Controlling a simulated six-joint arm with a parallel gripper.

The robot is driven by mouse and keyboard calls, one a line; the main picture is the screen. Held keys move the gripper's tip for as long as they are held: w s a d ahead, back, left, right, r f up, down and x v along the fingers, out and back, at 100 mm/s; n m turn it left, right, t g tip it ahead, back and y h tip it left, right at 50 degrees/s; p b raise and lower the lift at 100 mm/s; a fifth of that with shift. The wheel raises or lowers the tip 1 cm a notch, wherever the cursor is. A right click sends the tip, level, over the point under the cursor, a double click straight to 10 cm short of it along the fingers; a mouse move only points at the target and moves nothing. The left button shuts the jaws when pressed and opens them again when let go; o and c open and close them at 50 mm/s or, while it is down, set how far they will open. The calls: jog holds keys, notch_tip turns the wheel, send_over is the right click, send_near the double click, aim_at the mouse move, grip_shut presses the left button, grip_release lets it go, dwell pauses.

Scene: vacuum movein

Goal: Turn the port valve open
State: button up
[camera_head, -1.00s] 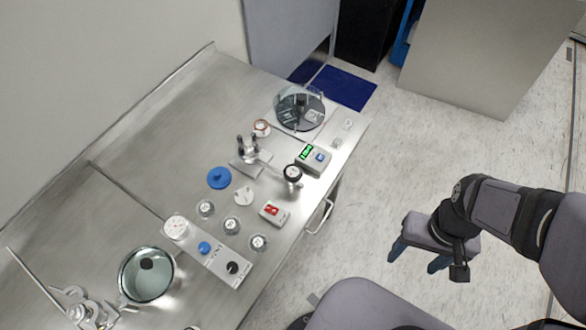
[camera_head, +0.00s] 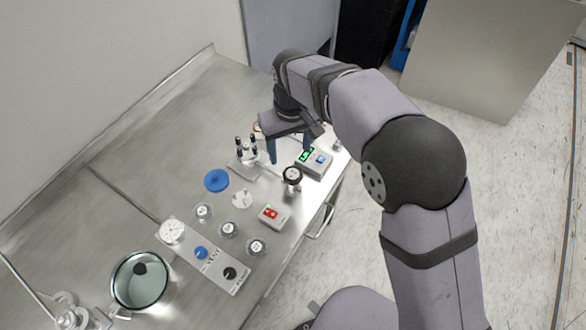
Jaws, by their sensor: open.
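My gripper (camera_head: 288,150) is open, fingers down, above the right part of the steel bench, and nothing shows between its fingers. Below and left of it is a metal fitting with upright black-topped posts (camera_head: 246,150). Below and right is a round black-faced dial on a metal stem (camera_head: 292,175). A panel near the front carries a blue knob (camera_head: 201,253) and a black knob (camera_head: 230,273). I cannot tell for sure which of these is the port valve. My arm hides the glass-covered chamber at the bench's far right.
The steel bench (camera_head: 150,140) also holds a box with a green display (camera_head: 313,162), a red switch box (camera_head: 273,216), a blue disc (camera_head: 216,180), several small jars (camera_head: 228,229) and a lidded glass pot (camera_head: 140,279). The bench's back left is clear.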

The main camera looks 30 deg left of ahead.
aim_at(293, 174)
jog(key=shift+s+d+h, duration=0.3)
jog(key=shift+s+d, duration=0.15)
jog(key=shift+d, duration=0.25)
jog(key=shift+f+p, duration=1.35)
jog(key=shift+f, duration=2.3)
jog(key=c, duration=1.1)
